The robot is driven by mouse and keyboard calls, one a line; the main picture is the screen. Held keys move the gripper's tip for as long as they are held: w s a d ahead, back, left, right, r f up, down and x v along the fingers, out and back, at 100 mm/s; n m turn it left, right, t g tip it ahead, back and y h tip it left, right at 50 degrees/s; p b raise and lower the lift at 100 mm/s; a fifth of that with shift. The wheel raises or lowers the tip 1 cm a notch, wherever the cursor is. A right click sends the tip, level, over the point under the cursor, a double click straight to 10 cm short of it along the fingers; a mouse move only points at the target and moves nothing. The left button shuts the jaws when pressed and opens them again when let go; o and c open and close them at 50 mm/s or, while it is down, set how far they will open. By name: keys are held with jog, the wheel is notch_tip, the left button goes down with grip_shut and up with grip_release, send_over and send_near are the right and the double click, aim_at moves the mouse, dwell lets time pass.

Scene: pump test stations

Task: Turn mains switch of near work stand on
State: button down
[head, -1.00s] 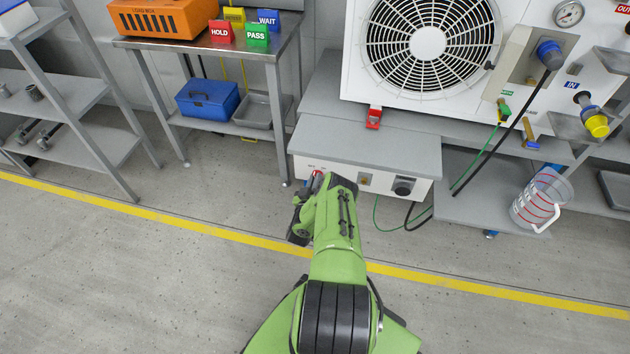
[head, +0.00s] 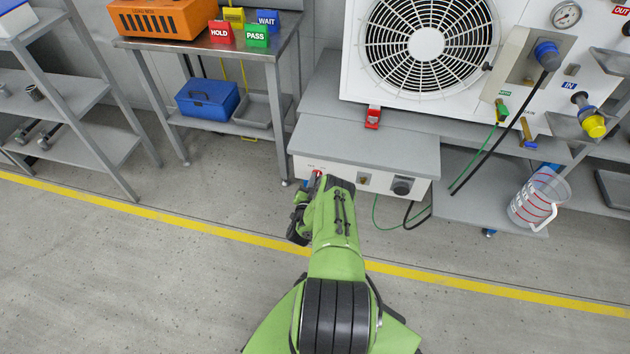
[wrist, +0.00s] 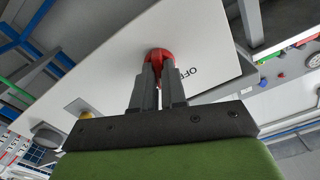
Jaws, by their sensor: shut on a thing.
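The near work stand (head: 368,148) is a grey-topped bench with a white front panel. Its mains switch is a red knob (wrist: 158,56) on that panel, with the word OFF printed beside it in the wrist view. My gripper (wrist: 158,72) is shut on the red knob, with one dark finger on each side of it. In the head view the red knob (head: 318,174) shows only as a small bit of red, and my green arm hides most of the grip. The knob's exact setting cannot be told.
A black socket (head: 402,186) with a cable sits further right on the panel. Above is a white unit with a fan (head: 428,45). A measuring jug (head: 538,198) stands on a low shelf at right. The floor left of my arm is clear.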

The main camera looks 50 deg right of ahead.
jog(key=shift+m, duration=0.9)
jog(key=c, duration=1.2)
grip_release()
